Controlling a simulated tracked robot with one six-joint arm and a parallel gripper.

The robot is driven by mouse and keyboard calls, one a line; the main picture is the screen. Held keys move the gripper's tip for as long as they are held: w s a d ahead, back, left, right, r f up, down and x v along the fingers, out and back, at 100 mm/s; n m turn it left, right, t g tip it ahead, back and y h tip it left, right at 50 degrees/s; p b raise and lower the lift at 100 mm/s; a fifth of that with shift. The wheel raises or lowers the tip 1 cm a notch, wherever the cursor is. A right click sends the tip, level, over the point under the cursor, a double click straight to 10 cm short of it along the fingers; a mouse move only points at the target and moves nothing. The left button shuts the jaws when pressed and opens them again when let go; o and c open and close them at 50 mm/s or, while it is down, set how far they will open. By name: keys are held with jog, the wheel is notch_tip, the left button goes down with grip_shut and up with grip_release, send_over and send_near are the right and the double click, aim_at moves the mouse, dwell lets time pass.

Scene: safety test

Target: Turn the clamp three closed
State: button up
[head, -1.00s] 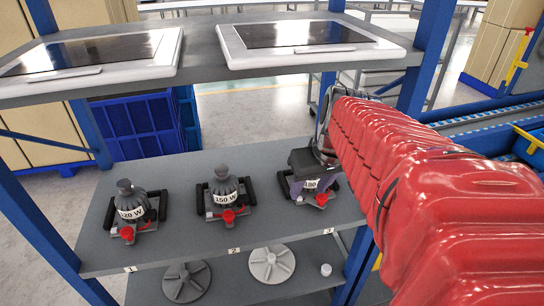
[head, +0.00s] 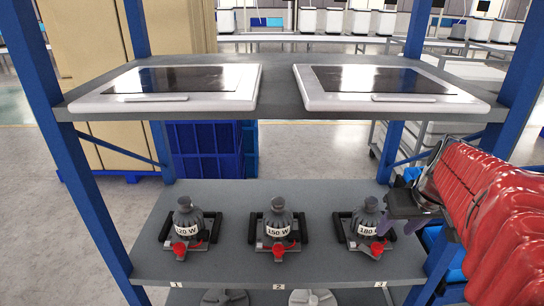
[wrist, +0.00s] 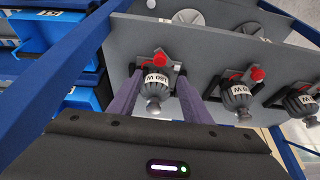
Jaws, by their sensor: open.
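Clamp three (head: 364,230) is the rightmost of the holders on the lower shelf, above label 3. It holds a dark grey bottle-shaped piece (head: 368,214) marked 180, upright, with a red knob (head: 377,248) at its front. My gripper (head: 398,224) is open and empty, just right of that piece in the head view. In the wrist view the purple fingers (wrist: 158,78) appear either side of the 180 piece (wrist: 154,84), and the red knob (wrist: 159,58) shows beyond it. Contact cannot be told.
Clamp two (head: 278,232) with a 150 W piece and clamp one (head: 187,232) with another stand to the left. An upper shelf with two white-framed panels (head: 390,88) hangs above. A blue post (head: 448,235) stands close by my arm.

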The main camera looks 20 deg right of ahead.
aim_at(377, 246)
jog(key=x, duration=1.2)
jog(key=shift+w+d+f, duration=0.1)
jog(key=shift+c, duration=0.6)
jog(key=c, duration=0.9)
